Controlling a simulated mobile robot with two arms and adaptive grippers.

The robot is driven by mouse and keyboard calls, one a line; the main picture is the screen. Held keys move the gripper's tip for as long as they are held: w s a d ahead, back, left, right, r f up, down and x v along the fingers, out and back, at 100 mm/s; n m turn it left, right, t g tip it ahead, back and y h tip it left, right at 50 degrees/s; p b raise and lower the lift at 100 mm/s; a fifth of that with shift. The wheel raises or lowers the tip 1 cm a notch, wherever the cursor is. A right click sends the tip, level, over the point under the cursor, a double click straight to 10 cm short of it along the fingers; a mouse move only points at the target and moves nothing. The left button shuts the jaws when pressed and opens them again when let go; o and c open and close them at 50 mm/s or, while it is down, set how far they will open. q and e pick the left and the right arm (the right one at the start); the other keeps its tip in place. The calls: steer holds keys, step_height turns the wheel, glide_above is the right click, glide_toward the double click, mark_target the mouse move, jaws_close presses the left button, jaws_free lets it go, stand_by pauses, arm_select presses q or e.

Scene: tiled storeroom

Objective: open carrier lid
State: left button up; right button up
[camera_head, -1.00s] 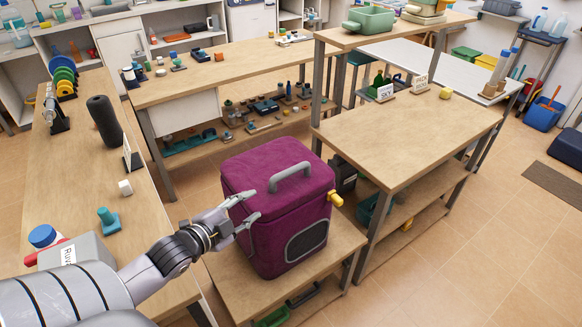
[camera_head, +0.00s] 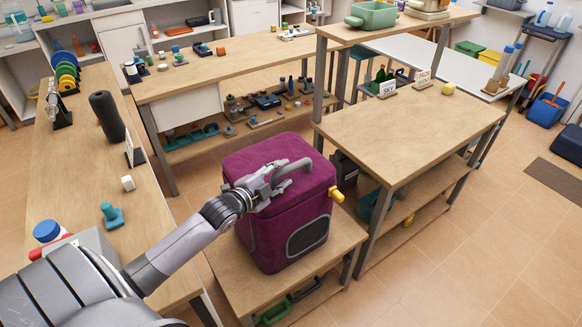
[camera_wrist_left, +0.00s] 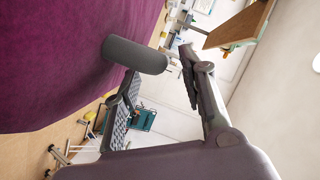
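My left gripper (camera_head: 281,177) is over the lid at the near end of the handle. Its fingers are spread, with the handle between or just before them; contact is unclear. My right gripper is out of view.
The low table (camera_head: 232,290) has a shelf with green items beneath. A taller wooden table (camera_head: 400,135) stands close on the right, and a long bench (camera_head: 85,180) with small objects runs along the left. Open tiled floor lies at the lower right.

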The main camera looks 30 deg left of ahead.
mark_target(291, 168)
arm_select(q)
steer(key=shift+x, duration=2.55)
steer(key=shift+c, duration=0.2)
jaws_close()
